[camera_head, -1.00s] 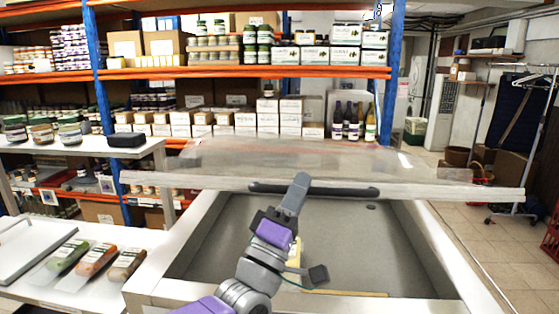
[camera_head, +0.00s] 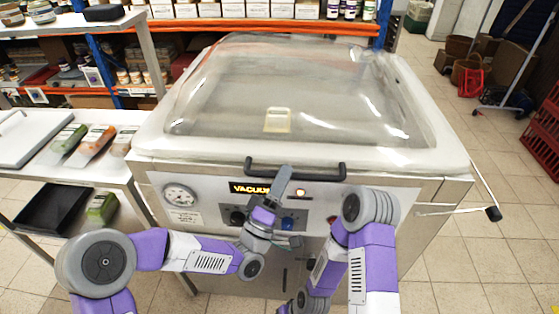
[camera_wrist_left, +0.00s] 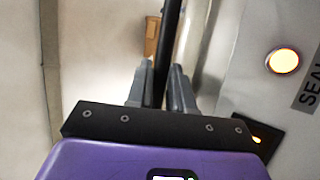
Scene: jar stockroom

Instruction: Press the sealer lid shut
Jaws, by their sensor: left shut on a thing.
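The sealer lid (camera_head: 215,85) is a clear dome with a pale frame. It lies down over the chamber of the vacuum sealer (camera_head: 150,172), and its front edge looks level with the body; I cannot tell whether a thin gap is left. A black bar handle (camera_head: 322,177) runs along its front. My left gripper (camera_head: 284,174) is at the middle of this handle. In the left wrist view its fingers are shut on the black bar (camera_wrist_left: 170,30). A small yellowish pouch (camera_head: 277,120) shows through the lid. My right arm is folded low in front; its gripper is out of sight.
The front panel carries a gauge (camera_head: 180,195), a lit VACUUM sign (camera_head: 250,188) and knobs. A side table (camera_head: 62,180) with several pouches stands at left. Shelving is behind. Tiled floor (camera_head: 470,255) is free at right.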

